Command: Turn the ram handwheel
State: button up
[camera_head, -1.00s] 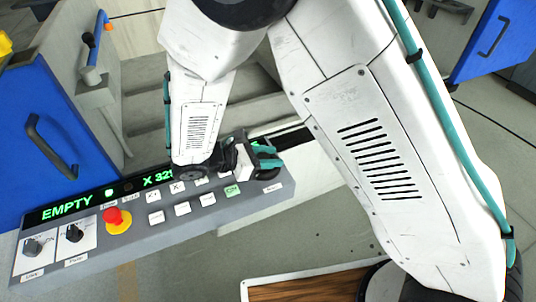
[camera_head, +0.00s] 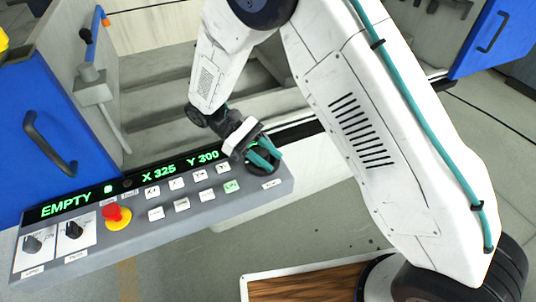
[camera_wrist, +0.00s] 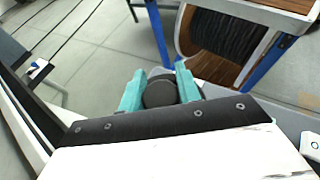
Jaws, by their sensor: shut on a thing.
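The ram handwheel, a dark round knob (camera_head: 262,172), sits at the right end of the grey control panel (camera_head: 190,221) in the head view. My gripper (camera_head: 265,158) is tilted over it, its teal fingers on either side. In the wrist view, the handwheel's dark round face (camera_wrist: 160,93) shows between the two teal fingertips, and my gripper (camera_wrist: 160,90) is shut on it. The fingers and wrist hide part of the wheel. The label below it is too small to read.
The panel carries a green display (camera_head: 150,178), several white buttons (camera_head: 182,204), a red stop button (camera_head: 116,214) on yellow, and two black knobs. A blue door (camera_head: 45,135) stands at left. A wooden-topped unit (camera_head: 300,286) lies below right. Grey steps are behind the panel.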

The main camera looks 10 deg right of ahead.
jog(key=m+g+y, duration=0.1)
jog(key=m, duration=0.1)
jog(key=m+g+y, duration=0.1)
jog(key=y, duration=0.1)
jog(key=m+g+y, duration=0.1)
jog(key=m+y, duration=0.1)
jog(key=shift+s+a+f+m+g, duration=0.15)
jog(key=shift+s+a+m+g, duration=0.15)
jog(key=shift+g, duration=0.1)
jog(key=m+y, duration=0.3)
jog(key=m+g+y, duration=0.1)
jog(key=y, duration=0.1)
jog(key=shift+a, duration=0.3)
jog(key=m+y, duration=0.4)
jog(key=m+t+y, duration=0.1)
jog(key=y, duration=0.1)
jog(key=shift+a+m, duration=0.35)
jog(key=shift+m, duration=0.05)
jog(key=shift+w+a+m+t+y, duration=0.1)
jog(key=shift+a+m+t+y, duration=0.05)
jog(key=shift+m+t+y, duration=0.75)
jog(key=shift+w+a+m+t+y, duration=0.1)
jog(key=shift+m+t+y, duration=0.6)
jog(key=shift+m+y, duration=0.4)
jog(key=o, duration=1)
jog(key=shift+w, duration=0.1)
